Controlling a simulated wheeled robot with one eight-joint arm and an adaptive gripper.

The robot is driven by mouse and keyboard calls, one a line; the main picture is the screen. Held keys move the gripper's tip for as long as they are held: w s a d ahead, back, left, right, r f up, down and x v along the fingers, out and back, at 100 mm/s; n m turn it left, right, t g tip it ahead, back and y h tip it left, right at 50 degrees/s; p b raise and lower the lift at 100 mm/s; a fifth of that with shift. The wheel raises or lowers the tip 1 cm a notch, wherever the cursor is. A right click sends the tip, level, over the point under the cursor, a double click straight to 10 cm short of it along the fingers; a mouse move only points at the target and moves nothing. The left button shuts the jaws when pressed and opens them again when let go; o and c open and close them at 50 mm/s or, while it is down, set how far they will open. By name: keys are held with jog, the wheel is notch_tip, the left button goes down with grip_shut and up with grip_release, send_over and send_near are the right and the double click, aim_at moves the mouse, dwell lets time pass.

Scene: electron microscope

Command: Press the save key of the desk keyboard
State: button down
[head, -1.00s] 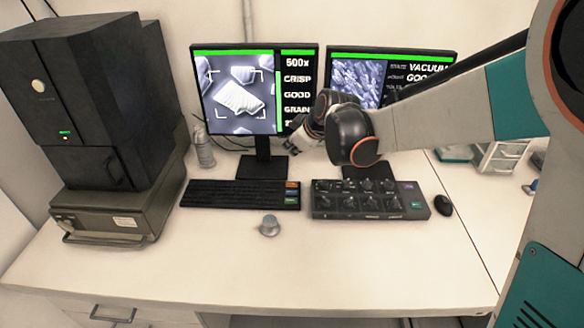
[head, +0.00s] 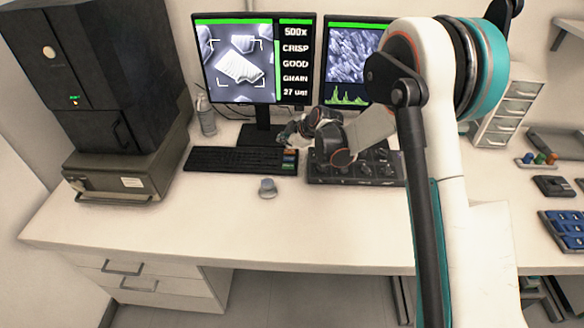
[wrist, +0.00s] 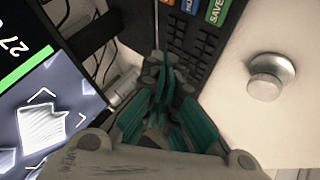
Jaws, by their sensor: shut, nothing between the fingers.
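The black desk keyboard (head: 225,159) lies on the desk below the left monitor. At its right end are an orange, a blue and a green key; the green save key (head: 288,168) is the nearest to the front edge. In the wrist view the green key marked SAVE (wrist: 214,11) is at the top edge, partly cut off. My gripper (head: 287,135) is behind and above the keyboard's right end, near the monitor stand. In the wrist view its teal fingers (wrist: 164,66) are shut and empty, apart from the save key, with the keyboard ahead of them.
A grey knob (head: 267,187) stands on the desk in front of the keyboard. A black control panel (head: 335,182) sits right of the keyboard, under my arm. The left monitor (head: 240,65) stands close behind my gripper. The desk front is clear.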

jog(key=shift+f, duration=0.15)
jog(key=b, duration=0.4)
send_over(286, 167)
notch_tip(286, 167, down, 7)
jog(key=shift+s+d+f, duration=0.1)
jog(key=shift+f, duration=0.05)
jog(key=shift+f+b, duration=0.4)
jog(key=shift+f, duration=0.25)
dwell(1.0)
jog(key=shift+f+b, duration=0.4)
jog(key=shift+b, duration=0.05)
jog(key=shift+f+b, duration=0.35)
dwell(0.5)
dwell(0.4)
jog(key=shift+r+p, duration=0.35)
jog(key=shift+r, duration=0.45)
jog(key=shift+r, duration=0.15)
